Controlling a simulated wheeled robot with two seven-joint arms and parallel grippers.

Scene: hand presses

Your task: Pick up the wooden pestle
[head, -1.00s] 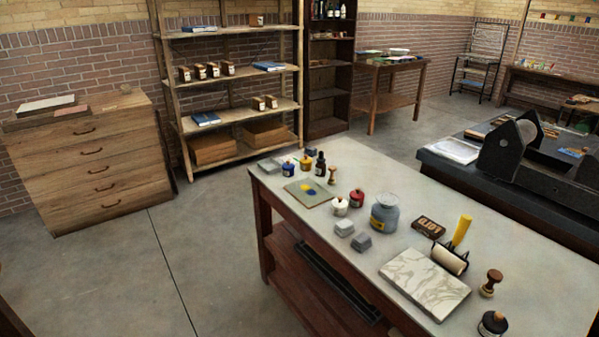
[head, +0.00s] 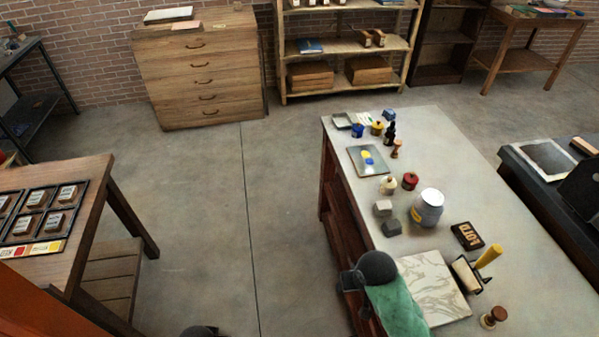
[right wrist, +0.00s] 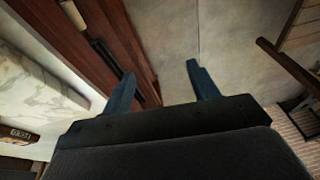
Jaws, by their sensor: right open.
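Two small turned wooden pieces stand on the pale-topped table (head: 462,150) in the head view. One (head: 397,148) is by a dark dropper bottle at the far end; the other (head: 492,317) is at the near right, beyond the marble slab. I cannot tell whether either is the wooden pestle. My right gripper (right wrist: 160,73) is open and empty in the right wrist view, beside the table's dark red wooden side with floor beyond its fingers. My green-sleeved arm shows at the table's near left edge in the head view. My left gripper is not in view.
The table bears a marble slab (head: 432,287), a roller (head: 467,273) beside a yellow handle, a grey jar (head: 427,208), grey blocks and ink pots. A wooden table (head: 95,190) with framed blocks stands at left.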

